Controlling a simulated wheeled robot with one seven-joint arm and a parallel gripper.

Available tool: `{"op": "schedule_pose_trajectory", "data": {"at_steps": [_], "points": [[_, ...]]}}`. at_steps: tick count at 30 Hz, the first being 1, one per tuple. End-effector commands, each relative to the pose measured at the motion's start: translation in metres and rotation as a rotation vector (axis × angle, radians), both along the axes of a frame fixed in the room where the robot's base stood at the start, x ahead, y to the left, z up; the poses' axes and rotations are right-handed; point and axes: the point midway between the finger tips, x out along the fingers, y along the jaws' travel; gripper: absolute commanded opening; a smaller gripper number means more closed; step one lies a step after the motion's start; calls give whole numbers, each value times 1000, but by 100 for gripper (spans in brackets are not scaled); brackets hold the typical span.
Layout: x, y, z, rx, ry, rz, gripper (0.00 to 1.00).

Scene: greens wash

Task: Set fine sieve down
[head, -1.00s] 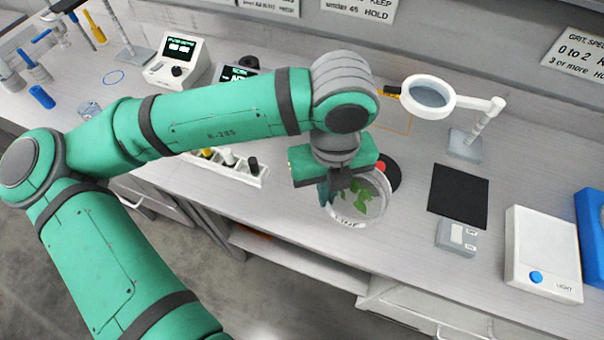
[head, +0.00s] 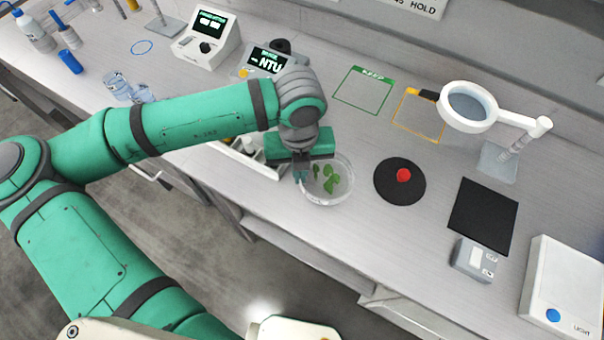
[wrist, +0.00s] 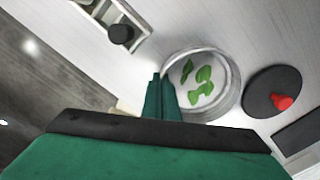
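The fine sieve (head: 346,184) is a round, pale, clear-walled dish with several green leaves in it. It appears level, over or on the front part of the bench; I cannot tell whether its underside touches the bench. My gripper (head: 302,174) is at its left rim, fingers close together and pinching the wall. In the wrist view the fingers (wrist: 163,98) meet the left edge of the sieve (wrist: 229,72), and the leaves lie inside it.
A black disc with a red knob (head: 403,175) lies right of the sieve. Behind are a green KEEP outline (head: 363,90) and an orange outline (head: 420,115). A magnifier (head: 468,105) stands back right. A vial rack (head: 255,158) is left, partly behind my arm.

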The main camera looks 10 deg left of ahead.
Motion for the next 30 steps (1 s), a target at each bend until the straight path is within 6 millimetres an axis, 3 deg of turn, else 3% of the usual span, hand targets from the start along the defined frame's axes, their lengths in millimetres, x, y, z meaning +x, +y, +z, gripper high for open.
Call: {"op": "schedule_pose_trajectory", "data": {"at_steps": [6, 20, 23, 30], "points": [[-1, 1, -27, 0, 1, 4, 0], [-1, 6, -33, -1, 0, 15, 0], [-1, 6, -33, 0, 0, 15, 19], [-1, 4, -33, 0, 0, 10, 19]]}}
